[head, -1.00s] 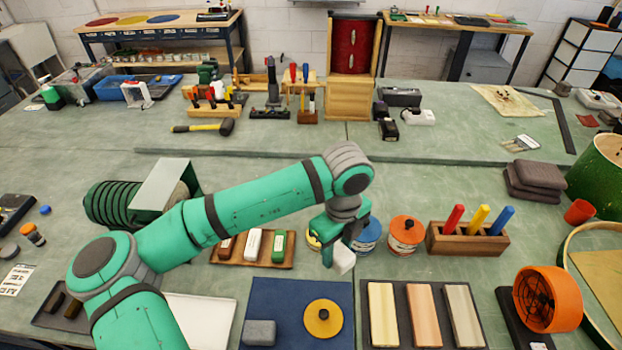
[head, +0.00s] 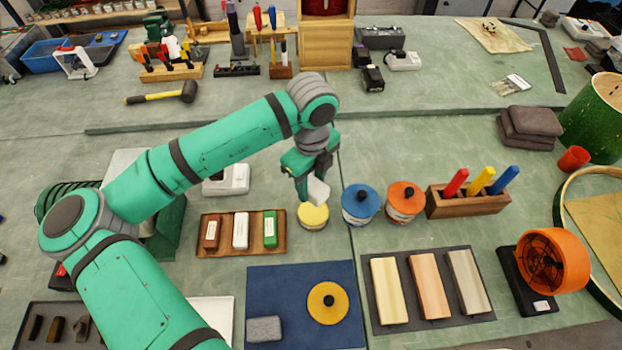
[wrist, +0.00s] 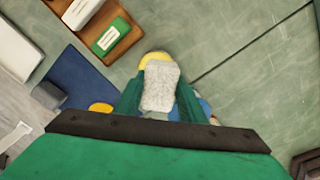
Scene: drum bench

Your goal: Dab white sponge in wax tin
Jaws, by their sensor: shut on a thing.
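My gripper (head: 311,178) is shut on a white sponge (head: 318,192) and points down. In the wrist view the pale, speckled sponge (wrist: 160,86) sits between the two green fingers. An open tin with a pale yellow top (head: 313,217) stands on the bench just below the sponge. The sponge overlaps its far edge in the head view, and I cannot tell whether they touch. In the wrist view the yellow tin (wrist: 154,58) shows only partly behind the sponge. A yellow lid with a black knob (head: 328,303) lies on the blue mat (head: 280,285).
A blue-lidded tin (head: 360,203) and an orange-lidded tin (head: 405,200) stand right of the yellow one. A wooden tray (head: 213,249) with brown, white and green blocks lies to the left. A grey block (head: 264,329) is on the mat. Wood samples (head: 430,285) lie front right.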

